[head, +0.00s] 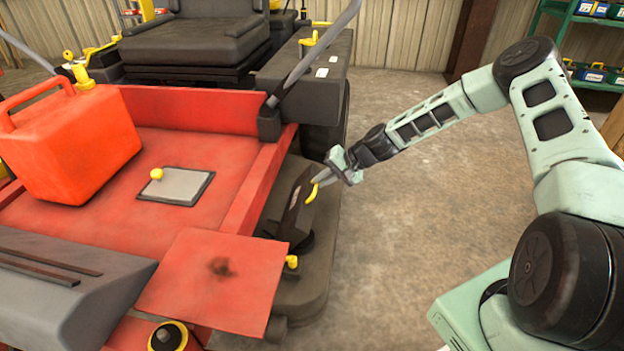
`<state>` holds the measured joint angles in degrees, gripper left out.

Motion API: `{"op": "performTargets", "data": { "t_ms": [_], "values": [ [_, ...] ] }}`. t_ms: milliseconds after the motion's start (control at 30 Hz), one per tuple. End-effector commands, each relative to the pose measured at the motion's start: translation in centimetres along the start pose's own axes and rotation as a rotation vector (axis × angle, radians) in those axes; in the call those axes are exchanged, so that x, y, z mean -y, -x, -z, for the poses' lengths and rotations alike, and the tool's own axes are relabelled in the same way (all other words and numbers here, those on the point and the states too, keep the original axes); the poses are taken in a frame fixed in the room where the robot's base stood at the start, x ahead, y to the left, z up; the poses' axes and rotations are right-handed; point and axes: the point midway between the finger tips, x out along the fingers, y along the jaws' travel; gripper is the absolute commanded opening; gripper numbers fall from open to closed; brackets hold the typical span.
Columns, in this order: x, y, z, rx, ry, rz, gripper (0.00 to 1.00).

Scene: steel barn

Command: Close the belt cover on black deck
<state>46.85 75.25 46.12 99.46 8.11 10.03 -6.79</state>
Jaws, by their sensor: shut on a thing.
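The belt cover (294,207) is a dark panel on the black deck (318,275), at the right side of the red mower. It stands tilted up from the deck, with a dark round part showing below it. Its yellow handle (312,194) is on its right face. My gripper (320,181) reaches in from the right and is shut on the yellow handle. The fingertips partly hide the handle's upper end. The cover's far side and hinge cannot be made out.
A red fuel can (70,140) stands on the red mower body (150,135). A flat red plate (205,295) juts out in front, beside a small yellow knob (291,261). A grey bar (318,48) rises behind the deck. The concrete floor (410,240) to the right is clear.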

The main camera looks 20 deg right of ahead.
Motion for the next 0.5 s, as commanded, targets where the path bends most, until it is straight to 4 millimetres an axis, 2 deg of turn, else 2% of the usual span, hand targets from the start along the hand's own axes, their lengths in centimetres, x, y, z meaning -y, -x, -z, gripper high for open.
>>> {"op": "performTargets", "data": {
  "t_ms": [33,267,500],
  "values": [
    [-1.5,-0.3,0.0,-0.001,-0.011,0.042,0.00],
    [-5.3,-0.7,0.0,-0.002,-0.012,0.235,0.00],
    [-9.7,-1.9,0.0,-0.003,-0.010,0.464,0.00]
  ]
}}
